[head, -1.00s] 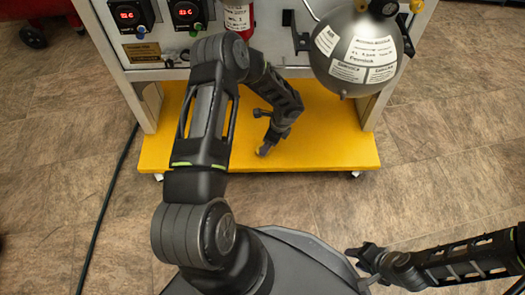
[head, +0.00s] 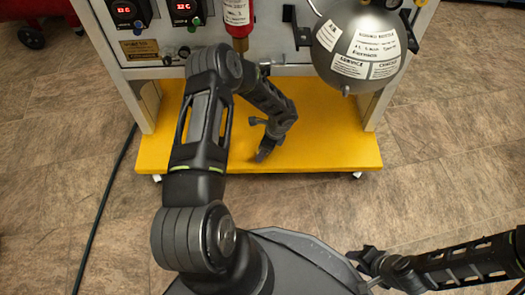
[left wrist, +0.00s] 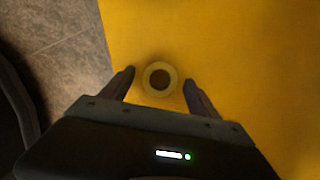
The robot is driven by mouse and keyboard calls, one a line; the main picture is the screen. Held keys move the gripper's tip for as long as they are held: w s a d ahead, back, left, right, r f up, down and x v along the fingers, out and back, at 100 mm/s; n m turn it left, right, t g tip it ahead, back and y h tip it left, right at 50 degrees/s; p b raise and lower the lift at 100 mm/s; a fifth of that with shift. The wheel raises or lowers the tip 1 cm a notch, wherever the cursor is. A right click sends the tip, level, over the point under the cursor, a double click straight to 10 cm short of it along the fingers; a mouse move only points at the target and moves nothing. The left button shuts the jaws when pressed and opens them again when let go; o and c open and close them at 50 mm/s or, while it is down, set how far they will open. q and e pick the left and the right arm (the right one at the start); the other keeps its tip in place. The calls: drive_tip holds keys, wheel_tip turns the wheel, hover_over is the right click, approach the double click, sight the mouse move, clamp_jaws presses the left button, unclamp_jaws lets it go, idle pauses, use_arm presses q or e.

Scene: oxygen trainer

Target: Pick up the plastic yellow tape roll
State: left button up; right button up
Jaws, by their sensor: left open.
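The yellow tape roll (left wrist: 160,93) lies flat on the yellow base board in the left wrist view, a pale yellow ring with a dark centre. My left gripper (left wrist: 159,82) is open, with one finger on each side of the roll and a small gap at each side. In the head view the left gripper (head: 265,152) points down at the yellow board, and I cannot make out the roll there. My right gripper (head: 361,262) is at the lower right, away from the board; its jaw state is unclear.
The yellow board (head: 330,150) is the low base of a trainer frame with red displays (head: 122,10). A grey sphere (head: 358,45) with white labels and a red cylinder (head: 237,14) hang above it. A black cable (head: 104,205) runs along the tiled floor at left.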

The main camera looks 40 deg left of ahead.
use_arm(q)
drive_tip(key=c, duration=1.4)
wheel_tip(320, 180, up, 10)
drive_tip(key=p, duration=0.4)
idle(0.3)
